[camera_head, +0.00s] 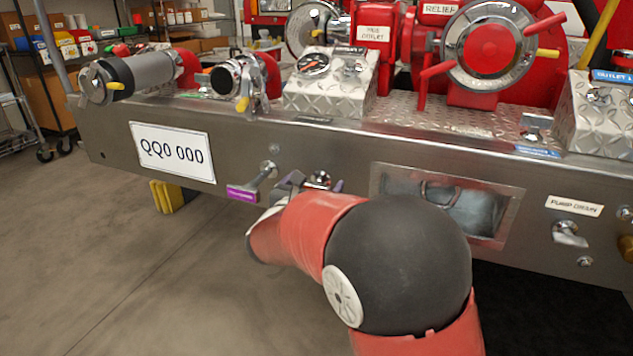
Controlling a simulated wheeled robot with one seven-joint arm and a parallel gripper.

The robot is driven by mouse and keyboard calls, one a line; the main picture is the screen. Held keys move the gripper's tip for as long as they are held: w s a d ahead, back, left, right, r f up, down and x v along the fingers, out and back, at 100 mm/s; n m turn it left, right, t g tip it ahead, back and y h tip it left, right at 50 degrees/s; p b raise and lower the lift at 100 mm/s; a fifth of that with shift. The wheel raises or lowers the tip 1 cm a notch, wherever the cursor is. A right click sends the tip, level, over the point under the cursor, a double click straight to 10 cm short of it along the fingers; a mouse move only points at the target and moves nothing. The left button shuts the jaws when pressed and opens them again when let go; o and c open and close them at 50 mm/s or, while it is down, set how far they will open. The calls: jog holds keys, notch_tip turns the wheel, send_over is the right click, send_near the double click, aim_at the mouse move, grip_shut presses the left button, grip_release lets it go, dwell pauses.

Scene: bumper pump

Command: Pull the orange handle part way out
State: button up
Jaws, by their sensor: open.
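No clearly orange handle shows near my gripper. An orange-yellow knob (626,247), cut off by the right picture edge, sits on the front of the steel bumper (345,145); I cannot tell if it is the handle. My gripper (290,184) is at the bumper's front face, mostly hidden behind my own red and black arm. It is open, and nothing shows held in it. A chrome fitting (318,180) is just right of it, and a chrome lever (266,171) with a purple label (243,193) is just left. Contact with either cannot be told.
A recessed window (450,200) is right of my gripper in the bumper, with a pump drain lever (570,234) farther right. A white plate (172,151) is at left. Red valves and a wheel (487,45) stand on top. The floor (120,260) at left is clear.

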jog(key=shift+x, duration=0.95)
jog(key=c, duration=1.4)
jog(key=shift+v, duration=1.6)
jog(key=o, duration=1.4)
jog(key=v, duration=0.7)
jog(key=shift+s, duration=0.35)
jog(key=shift+a, duration=0.2)
